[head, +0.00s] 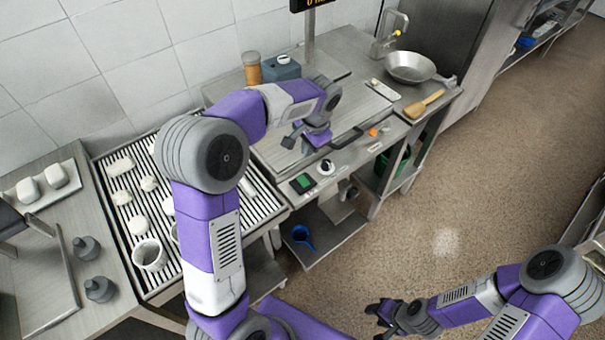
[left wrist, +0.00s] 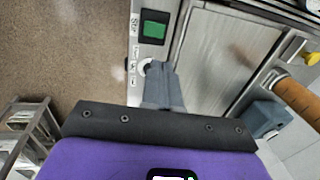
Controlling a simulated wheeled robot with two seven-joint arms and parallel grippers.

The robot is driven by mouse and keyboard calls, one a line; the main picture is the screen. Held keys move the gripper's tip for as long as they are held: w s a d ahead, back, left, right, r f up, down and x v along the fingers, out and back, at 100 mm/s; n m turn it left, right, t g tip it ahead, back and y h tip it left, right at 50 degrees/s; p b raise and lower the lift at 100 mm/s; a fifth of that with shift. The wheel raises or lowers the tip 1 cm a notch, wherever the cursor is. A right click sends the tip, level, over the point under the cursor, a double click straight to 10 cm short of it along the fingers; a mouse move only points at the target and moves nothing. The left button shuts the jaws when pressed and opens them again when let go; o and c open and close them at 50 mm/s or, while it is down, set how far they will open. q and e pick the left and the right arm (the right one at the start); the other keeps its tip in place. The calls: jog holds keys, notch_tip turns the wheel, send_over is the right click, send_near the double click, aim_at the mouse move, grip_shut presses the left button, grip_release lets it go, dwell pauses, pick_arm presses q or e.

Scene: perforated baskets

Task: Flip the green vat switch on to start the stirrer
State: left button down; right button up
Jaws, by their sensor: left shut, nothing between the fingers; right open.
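The green switch (head: 302,184) is set in a dark frame on the front panel of the metal vat counter. It also shows in the left wrist view (left wrist: 153,30), beside a partly readable label. I cannot tell from its look whether it is on or off. My left gripper (head: 290,141) is over the vat's lid, behind the switch and apart from it. In the left wrist view its fingers (left wrist: 158,68) are shut and empty, pointing towards the panel and partly covering a white dial (left wrist: 145,66). My right gripper (head: 378,314) is open and empty, low over the floor.
A black-and-white knob (head: 326,167), a black handle (head: 347,138) and an orange knob (head: 373,132) are along the vat front. A ribbed rack (head: 109,200) with white pieces stands left. A pan (head: 410,66) and wooden brush (head: 425,104) are at right. Open floor lies in front.

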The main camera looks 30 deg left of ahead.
aim_at(301, 178)
pick_arm(q)
jog(key=f+b, duration=0.1)
jog(key=f, duration=0.3)
jog(key=a+f+b, duration=0.1)
jog(key=f, duration=0.4)
jog(key=w+a+f, duration=0.1)
jog(key=f, duration=0.3)
jog(key=shift+a+f+b, duration=0.1)
jog(key=shift+f+b, duration=0.3)
